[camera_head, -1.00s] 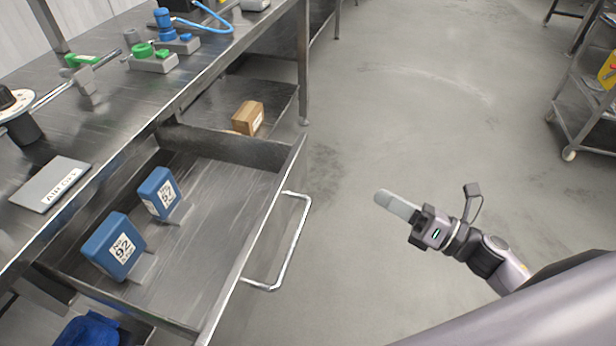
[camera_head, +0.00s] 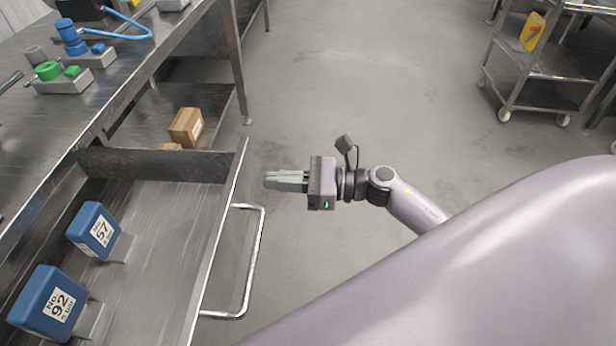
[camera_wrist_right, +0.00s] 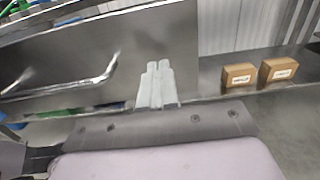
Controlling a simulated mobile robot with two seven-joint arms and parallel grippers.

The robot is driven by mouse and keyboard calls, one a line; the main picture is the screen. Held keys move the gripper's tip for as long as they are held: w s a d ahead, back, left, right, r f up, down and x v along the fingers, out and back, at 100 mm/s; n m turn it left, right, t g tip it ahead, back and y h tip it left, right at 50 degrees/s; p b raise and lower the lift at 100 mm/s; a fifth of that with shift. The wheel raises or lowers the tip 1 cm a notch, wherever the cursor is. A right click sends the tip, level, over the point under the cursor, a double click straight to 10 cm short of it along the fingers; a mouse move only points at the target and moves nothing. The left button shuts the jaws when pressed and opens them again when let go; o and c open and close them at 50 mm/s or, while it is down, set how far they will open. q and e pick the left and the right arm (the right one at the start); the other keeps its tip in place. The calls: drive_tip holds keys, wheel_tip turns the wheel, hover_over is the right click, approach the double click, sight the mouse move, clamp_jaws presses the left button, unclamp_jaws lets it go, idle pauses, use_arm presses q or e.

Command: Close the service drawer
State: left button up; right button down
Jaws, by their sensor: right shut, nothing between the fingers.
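The service drawer (camera_head: 155,195) is pulled out from under the metal bench at the left of the head view. Its bar handle (camera_head: 262,250) sticks out from the front panel. Two blue blocks, labelled 57 (camera_head: 93,228) and 92 (camera_head: 48,303), sit inside it. My right gripper (camera_head: 268,180) is shut and empty, just right of the drawer's far front corner and beyond the handle, apart from both. In the right wrist view the closed fingers (camera_wrist_right: 157,85) show before the drawer's front panel (camera_wrist_right: 100,50), with the handle (camera_wrist_right: 65,85) to their left. My left gripper is not in view.
The bench top (camera_head: 120,75) carries green and blue fittings. A cardboard box (camera_head: 186,126) sits on the lower shelf behind the drawer; two boxes show in the wrist view. A wheeled cart (camera_head: 535,85) stands at far right. The floor between is clear.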

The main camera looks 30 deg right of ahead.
drive_tip(key=shift+x, duration=1.4)
